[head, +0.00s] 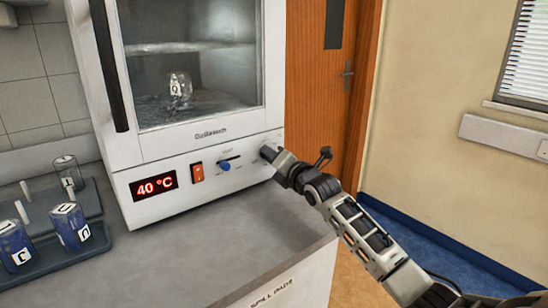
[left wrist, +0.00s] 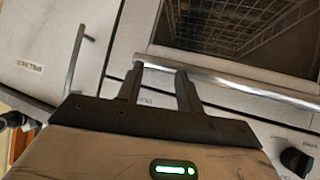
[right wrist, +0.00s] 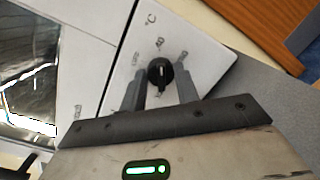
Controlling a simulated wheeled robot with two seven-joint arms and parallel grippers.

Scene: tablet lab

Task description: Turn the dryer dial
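The dryer (head: 150,207) is a white cabinet with a glass door; its red display reads 40 °C. Its front panel has a red switch (head: 197,172) and a blue knob (head: 225,166). My right gripper (head: 268,152) is at the right end of this panel and covers what is there. In the right wrist view a round black dial (right wrist: 160,73) with a white mark shows between the fingers of my right gripper (right wrist: 162,75). Whether they press on it I cannot tell.
Racks with blue-filled beakers (head: 70,227) stand on the counter (head: 230,235) at the left. A beaker (head: 178,86) sits inside the dryer. The left wrist view shows a bar handle (left wrist: 225,80) and a black knob (left wrist: 295,161) close to my left gripper.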

